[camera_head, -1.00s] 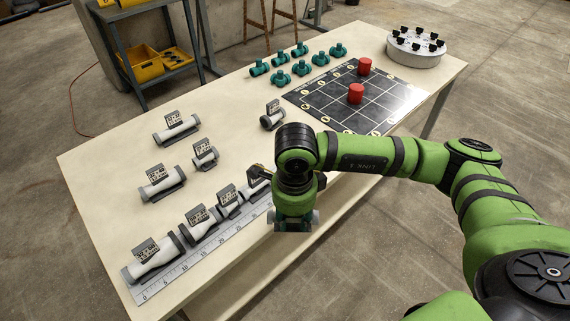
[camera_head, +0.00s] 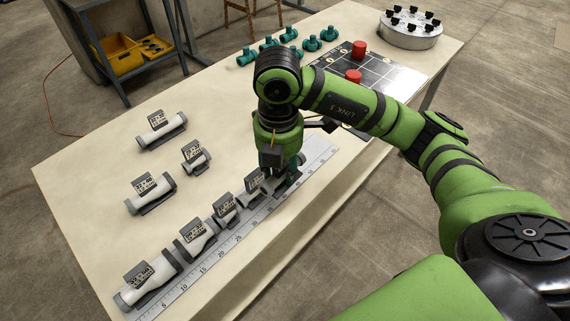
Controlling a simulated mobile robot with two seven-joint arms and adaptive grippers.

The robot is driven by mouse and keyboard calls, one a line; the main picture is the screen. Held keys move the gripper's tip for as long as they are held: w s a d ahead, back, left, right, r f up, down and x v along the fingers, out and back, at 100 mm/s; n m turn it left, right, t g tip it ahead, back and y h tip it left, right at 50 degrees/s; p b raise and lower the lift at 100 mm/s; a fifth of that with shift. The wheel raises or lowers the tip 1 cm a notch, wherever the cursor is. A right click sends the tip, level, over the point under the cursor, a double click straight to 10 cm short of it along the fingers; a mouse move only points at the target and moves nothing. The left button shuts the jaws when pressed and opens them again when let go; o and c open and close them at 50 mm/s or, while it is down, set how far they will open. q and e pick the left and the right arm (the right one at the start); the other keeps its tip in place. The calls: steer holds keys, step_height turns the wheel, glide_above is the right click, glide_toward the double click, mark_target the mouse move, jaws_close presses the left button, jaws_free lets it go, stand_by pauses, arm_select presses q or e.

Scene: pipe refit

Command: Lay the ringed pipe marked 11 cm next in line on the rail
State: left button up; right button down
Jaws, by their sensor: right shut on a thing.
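The rail (camera_head: 221,248) is a light strip with a number scale, running diagonally along the table's front. Several grey-white pipes with dark end rings and label tags lie end to end along it, from a long one (camera_head: 150,279) at the low end to a short one (camera_head: 255,185) near my gripper. My right gripper (camera_head: 284,178) points down over the rail just beyond that short pipe. It is shut on a pipe piece that is mostly hidden by the fingers. I cannot read its mark or tell whether it touches the rail. My left gripper is out of view.
Loose tagged pipes lie behind the row: a long one (camera_head: 162,134), a short one (camera_head: 197,162) and another (camera_head: 151,196). Teal fittings (camera_head: 313,44), a dark grid board (camera_head: 393,74) with red cylinders (camera_head: 358,49) and a round grey stand (camera_head: 411,32) are at the back.

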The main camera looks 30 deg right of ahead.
steer(key=shift+w+d+f+m, duration=0.1)
steer(key=shift+w+m, duration=0.1)
steer(key=shift+m, duration=0.1)
steer(key=w+d+f, duration=0.2)
steer(key=w, duration=0.1)
steer(key=w+d+f, duration=0.2)
steer(key=w, duration=0.1)
steer(key=w+d+f, duration=0.2)
steer(key=w, duration=0.1)
steer(key=shift+w+d+f, duration=0.1)
steer(key=shift+d+f, duration=0.05)
steer(key=shift+f, duration=0.15)
step_height(320, 180, down, 3)
steer(key=shift+f+p, duration=0.1)
steer(key=shift+p, duration=0.3)
steer(key=shift+f, duration=0.4)
steer(key=shift+f, duration=0.1)
steer(key=c, duration=0.8)
jaws_free()
steer(key=shift+c, duration=0.2)
